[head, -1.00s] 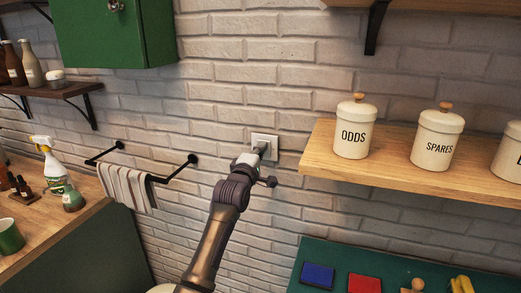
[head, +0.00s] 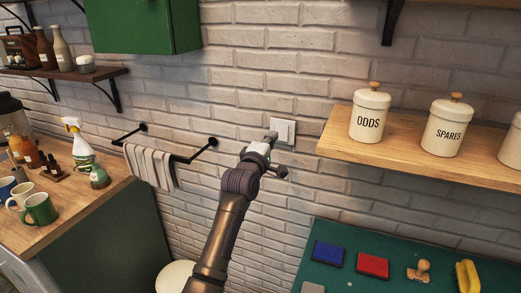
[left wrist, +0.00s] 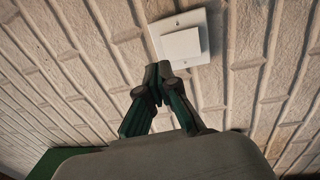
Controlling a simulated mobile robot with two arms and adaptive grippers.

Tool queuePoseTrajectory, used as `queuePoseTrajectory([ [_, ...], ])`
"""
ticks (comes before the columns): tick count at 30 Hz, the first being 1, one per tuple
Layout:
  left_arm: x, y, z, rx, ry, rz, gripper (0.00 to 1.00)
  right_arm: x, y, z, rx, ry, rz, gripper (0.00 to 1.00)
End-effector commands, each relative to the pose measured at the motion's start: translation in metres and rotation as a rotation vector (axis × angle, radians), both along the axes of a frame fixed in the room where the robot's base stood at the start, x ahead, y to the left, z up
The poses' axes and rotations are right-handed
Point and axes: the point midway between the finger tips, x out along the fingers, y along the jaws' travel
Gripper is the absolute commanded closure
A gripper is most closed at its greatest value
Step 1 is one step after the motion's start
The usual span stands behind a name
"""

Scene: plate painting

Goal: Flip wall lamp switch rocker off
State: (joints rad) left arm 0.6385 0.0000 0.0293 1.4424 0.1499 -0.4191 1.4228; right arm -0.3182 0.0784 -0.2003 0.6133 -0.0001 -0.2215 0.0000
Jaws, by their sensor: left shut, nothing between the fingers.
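The white wall lamp switch (head: 286,130) is on the pale brick wall, left of the wooden shelf's end. In the left wrist view its square frame and wide rocker (left wrist: 182,46) show clearly near the top. My left gripper (head: 271,136) is at the switch's left edge in the head view, covering a little of it. In the left wrist view the closed fingertips (left wrist: 158,72) are just below the switch's lower left, with nothing between them. I cannot tell whether they touch the plate. My right gripper is in neither view.
A wooden shelf (head: 408,152) with labelled canisters juts out right of the switch. A towel rail (head: 195,157) with a striped towel (head: 150,166) is on the left. A green cabinet (head: 140,25) hangs above. A green mat (head: 330,283) with ink pads lies below right.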

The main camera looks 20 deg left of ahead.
Motion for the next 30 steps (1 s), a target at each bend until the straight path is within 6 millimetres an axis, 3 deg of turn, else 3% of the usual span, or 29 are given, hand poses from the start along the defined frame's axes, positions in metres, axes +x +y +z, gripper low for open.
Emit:
queuePoseTrajectory([
  [9,-0.049,0.002,0.004,-0.001,-0.003,0.0,1.0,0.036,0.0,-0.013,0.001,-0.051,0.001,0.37],
  [15,-0.071,0.002,0.008,0.0,-0.001,0.0,1.0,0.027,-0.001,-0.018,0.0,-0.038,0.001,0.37],
  [21,-0.077,0.003,0.009,0.0,-0.001,0.0,1.0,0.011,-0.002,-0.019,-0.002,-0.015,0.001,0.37],
  [30,-0.077,0.003,0.009,0.0,-0.001,0.0,1.0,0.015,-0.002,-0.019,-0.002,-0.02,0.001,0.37],
])
